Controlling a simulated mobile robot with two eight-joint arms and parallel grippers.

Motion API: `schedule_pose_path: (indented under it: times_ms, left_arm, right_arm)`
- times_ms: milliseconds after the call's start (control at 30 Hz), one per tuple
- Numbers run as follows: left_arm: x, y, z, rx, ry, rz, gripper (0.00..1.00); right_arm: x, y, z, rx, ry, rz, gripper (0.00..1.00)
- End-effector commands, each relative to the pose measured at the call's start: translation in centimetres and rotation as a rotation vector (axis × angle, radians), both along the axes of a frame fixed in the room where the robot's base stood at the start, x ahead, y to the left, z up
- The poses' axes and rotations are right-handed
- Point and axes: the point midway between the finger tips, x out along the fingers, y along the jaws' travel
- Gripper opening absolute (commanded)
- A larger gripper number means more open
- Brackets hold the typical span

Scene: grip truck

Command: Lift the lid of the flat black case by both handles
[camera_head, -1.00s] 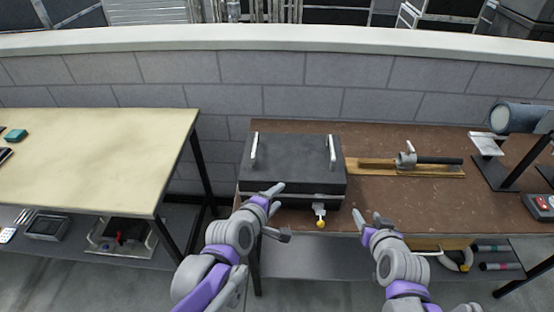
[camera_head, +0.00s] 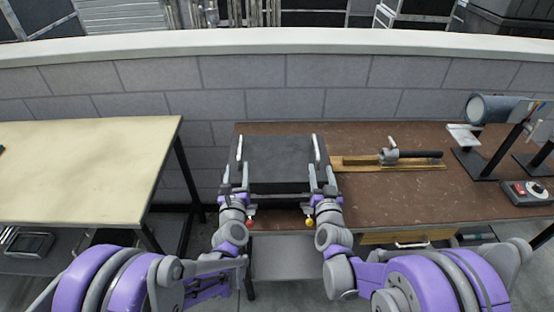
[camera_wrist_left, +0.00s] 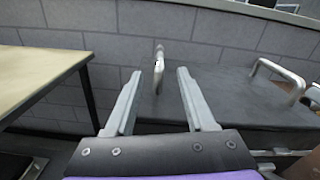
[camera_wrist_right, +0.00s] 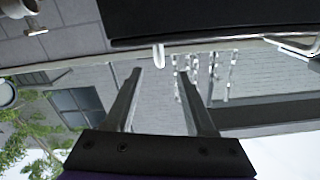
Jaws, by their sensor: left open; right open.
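The flat black case (camera_head: 279,178) sits on the brown workbench, its lid (camera_head: 279,150) lying flat on it. A pale left handle (camera_head: 239,148) and right handle (camera_head: 317,150) stand up near the lid's sides. My left gripper (camera_head: 234,180) is open at the front end of the left handle; the left wrist view shows this handle (camera_wrist_left: 159,66) in line between the spread fingers. My right gripper (camera_head: 322,180) is open at the right handle's front end; its wrist view shows a handle tip (camera_wrist_right: 158,56) between the fingers. Contact is unclear. My arms partly hide the case front.
A red knob (camera_head: 250,221) and a yellow knob (camera_head: 309,221) show at the case front, beside my wrists. A wooden fixture with a clamp (camera_head: 390,157) lies right of the case. The brown bench (camera_head: 400,195) is clear in front of it. A cream table (camera_head: 85,170) stands left.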

Motion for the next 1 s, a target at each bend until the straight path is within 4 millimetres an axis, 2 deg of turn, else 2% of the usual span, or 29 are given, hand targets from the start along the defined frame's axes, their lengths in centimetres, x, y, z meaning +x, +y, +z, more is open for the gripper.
schedule_pose_path:
  times_ms: [167,400,600,800,1000]
  left_arm:
    - [1.8,0.1,0.0,0.003,0.000,0.000,0.55]
    - [6.3,0.3,0.0,0.002,0.000,0.001,0.55]
    - [9.2,0.4,0.0,0.003,0.001,0.000,0.55]
    - [10.6,0.4,0.0,0.003,0.001,-0.001,0.55]
    - [10.7,0.5,0.0,0.003,0.001,-0.001,0.55]
  right_arm:
    - [1.8,0.1,0.0,0.000,0.001,0.000,0.55]
    - [6.3,0.2,0.0,-0.001,0.001,0.000,0.55]
    - [9.2,0.3,0.0,0.000,0.001,0.000,0.55]
    - [10.5,0.4,0.0,-0.001,0.001,0.000,0.55]
    - [10.7,0.4,0.0,-0.001,0.001,0.000,0.55]
